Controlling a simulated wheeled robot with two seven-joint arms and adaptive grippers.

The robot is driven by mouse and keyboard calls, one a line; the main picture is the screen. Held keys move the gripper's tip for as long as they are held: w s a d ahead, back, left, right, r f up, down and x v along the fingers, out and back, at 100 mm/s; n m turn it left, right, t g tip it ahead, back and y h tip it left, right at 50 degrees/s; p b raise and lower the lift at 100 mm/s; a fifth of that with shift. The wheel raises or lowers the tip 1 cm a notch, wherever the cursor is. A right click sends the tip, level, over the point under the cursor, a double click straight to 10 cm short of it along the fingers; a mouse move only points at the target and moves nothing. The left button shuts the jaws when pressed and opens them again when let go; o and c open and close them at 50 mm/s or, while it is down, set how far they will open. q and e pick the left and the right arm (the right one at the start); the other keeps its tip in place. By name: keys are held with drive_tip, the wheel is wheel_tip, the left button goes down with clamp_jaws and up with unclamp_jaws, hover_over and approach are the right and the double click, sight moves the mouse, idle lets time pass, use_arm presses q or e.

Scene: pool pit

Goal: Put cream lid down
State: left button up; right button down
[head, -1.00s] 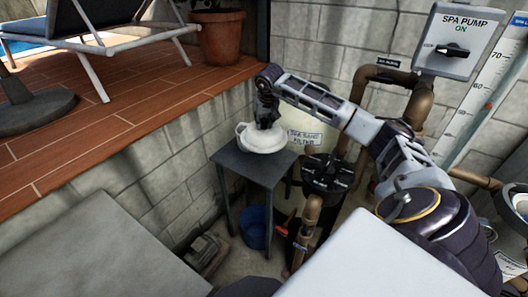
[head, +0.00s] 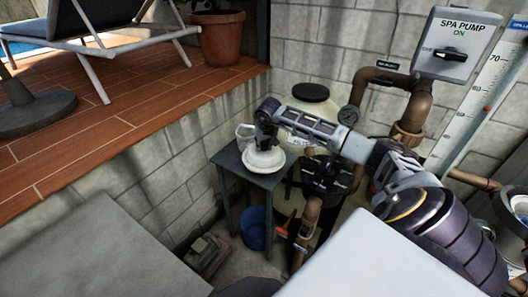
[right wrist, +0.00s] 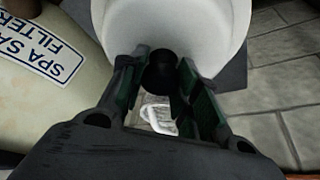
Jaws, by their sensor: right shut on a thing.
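The cream lid (head: 264,163) is a pale round disc with a dark knob. It is over the dark square side table (head: 228,157) in the head view, close to its top; I cannot tell whether it touches. My right gripper (head: 265,144) is above the lid, shut on its knob. In the right wrist view the lid (right wrist: 175,25) fills the top centre, with the dark knob between the fingertips (right wrist: 160,75). My left gripper is not in view.
A white container (head: 244,131) stands at the table's back left corner. A cream sand filter tank (head: 318,118) with a black cap stands behind. Brown pipes and a black-topped valve (head: 331,174) crowd the right. A blue bucket (head: 254,228) sits below the table.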

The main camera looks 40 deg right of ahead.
sight(264, 150)
drive_tip(key=shift+f, duration=2.25)
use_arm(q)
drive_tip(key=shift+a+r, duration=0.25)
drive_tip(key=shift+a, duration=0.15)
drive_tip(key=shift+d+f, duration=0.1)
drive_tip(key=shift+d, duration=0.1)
use_arm(e)
drive_tip(key=shift+f, duration=0.1)
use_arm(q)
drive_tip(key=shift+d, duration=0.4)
use_arm(e)
drive_tip(key=c, duration=1.1)
unclamp_jaws()
drive_tip(key=shift+o, duration=0.2)
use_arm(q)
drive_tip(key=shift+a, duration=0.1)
